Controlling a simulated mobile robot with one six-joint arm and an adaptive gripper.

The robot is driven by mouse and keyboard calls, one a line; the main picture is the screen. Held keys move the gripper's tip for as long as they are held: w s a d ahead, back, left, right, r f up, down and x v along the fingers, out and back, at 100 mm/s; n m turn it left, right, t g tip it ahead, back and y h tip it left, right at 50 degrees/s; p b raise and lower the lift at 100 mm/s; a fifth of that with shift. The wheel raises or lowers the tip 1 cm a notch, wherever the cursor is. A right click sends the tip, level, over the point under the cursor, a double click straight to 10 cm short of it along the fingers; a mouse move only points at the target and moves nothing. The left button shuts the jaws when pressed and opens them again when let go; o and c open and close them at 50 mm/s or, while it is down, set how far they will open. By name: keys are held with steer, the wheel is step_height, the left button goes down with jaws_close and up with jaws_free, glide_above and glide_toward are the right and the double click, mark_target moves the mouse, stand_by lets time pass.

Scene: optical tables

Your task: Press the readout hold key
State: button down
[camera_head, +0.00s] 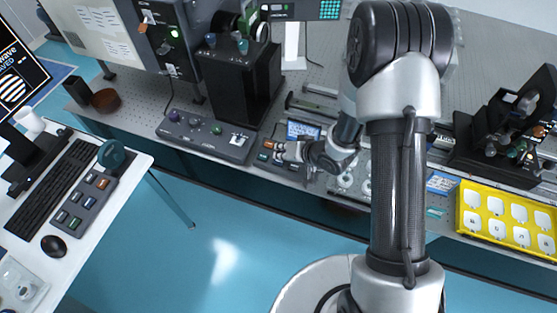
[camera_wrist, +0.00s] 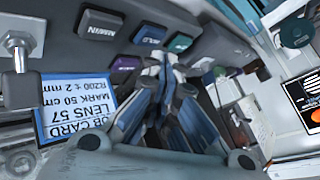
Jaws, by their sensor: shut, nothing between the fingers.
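A small dark key box (camera_head: 262,167) lies at the front edge of the optical table, partly hidden by my gripper (camera_head: 277,148). My gripper is shut and empty. In the wrist view its fingertips (camera_wrist: 165,62) are just below the blue-violet and green keys. I cannot tell whether they touch the box. Any keys behind the fingers are hidden.
A blue-and-white job card (camera_wrist: 62,105) lies beside the box. A longer control panel (camera_head: 207,135) with round knobs is left of it, with a black block (camera_head: 238,85) behind. A similar key pad (camera_head: 88,200) lies on the white desk. A yellow tray (camera_head: 470,235) is at right.

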stand_by(0.6)
steer(key=shift+f, duration=0.4)
steer(key=shift+f+b, duration=0.45)
steer(key=shift+b, duration=0.05)
stand_by(0.4)
steer(key=shift+r, duration=0.1)
steer(key=shift+r+p, duration=0.75)
steer(key=shift+p, duration=0.1)
step_height(320, 180, up, 5)
steer(key=p, duration=0.4)
steer(key=shift+p, duration=0.3)
stand_by(0.5)
